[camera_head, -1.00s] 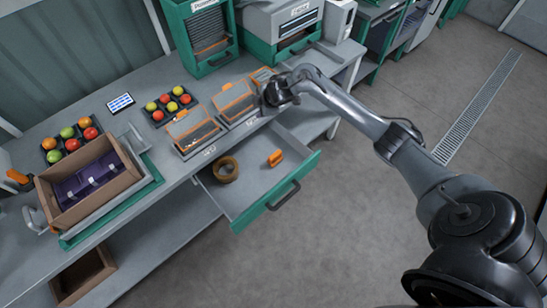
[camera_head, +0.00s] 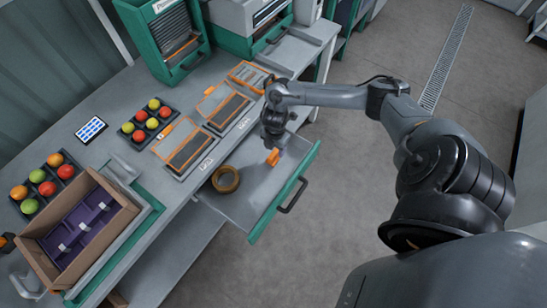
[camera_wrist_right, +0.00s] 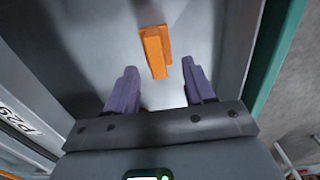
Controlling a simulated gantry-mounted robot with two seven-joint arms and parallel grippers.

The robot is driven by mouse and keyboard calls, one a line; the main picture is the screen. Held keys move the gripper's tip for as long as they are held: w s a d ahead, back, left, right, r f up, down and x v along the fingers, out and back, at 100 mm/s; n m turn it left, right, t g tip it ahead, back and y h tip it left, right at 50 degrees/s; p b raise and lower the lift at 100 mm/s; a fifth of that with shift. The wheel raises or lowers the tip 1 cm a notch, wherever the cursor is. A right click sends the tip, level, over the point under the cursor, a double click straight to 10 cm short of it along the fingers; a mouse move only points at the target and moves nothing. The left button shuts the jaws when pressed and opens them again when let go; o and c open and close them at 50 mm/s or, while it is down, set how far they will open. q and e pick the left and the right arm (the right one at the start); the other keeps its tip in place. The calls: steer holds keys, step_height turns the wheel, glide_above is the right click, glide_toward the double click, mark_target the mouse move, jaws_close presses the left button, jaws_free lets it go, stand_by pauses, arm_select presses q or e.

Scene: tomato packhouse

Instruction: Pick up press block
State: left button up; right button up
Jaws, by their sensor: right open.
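The press block, an orange block (camera_head: 273,157), lies in the open drawer (camera_head: 240,200). In the right wrist view the orange block (camera_wrist_right: 155,50) lies on the drawer floor, ahead of and roughly between the two purple fingers. My right gripper (camera_head: 272,140) is above the drawer, right by the block in the head view. In the right wrist view the right gripper (camera_wrist_right: 160,88) is open, with nothing between its fingertips. My left gripper is not in view.
A brown tape roll (camera_head: 226,179) lies in the drawer left of the block. The drawer front with its dark handle (camera_head: 292,195) sticks out from the bench. Orange-framed bins (camera_head: 185,146) line the bench edge. A cardboard box (camera_head: 75,225) and tomato trays (camera_head: 148,121) stand further left.

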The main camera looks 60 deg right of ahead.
mark_target(274, 153)
steer(key=shift+w+f, duration=0.15)
steer(key=shift+f, duration=0.25)
steer(key=shift+f+b, duration=0.75)
steer(key=shift+f, duration=1.75)
steer(key=shift+w, duration=0.1)
steer(key=shift+c, duration=0.3)
jaws_close()
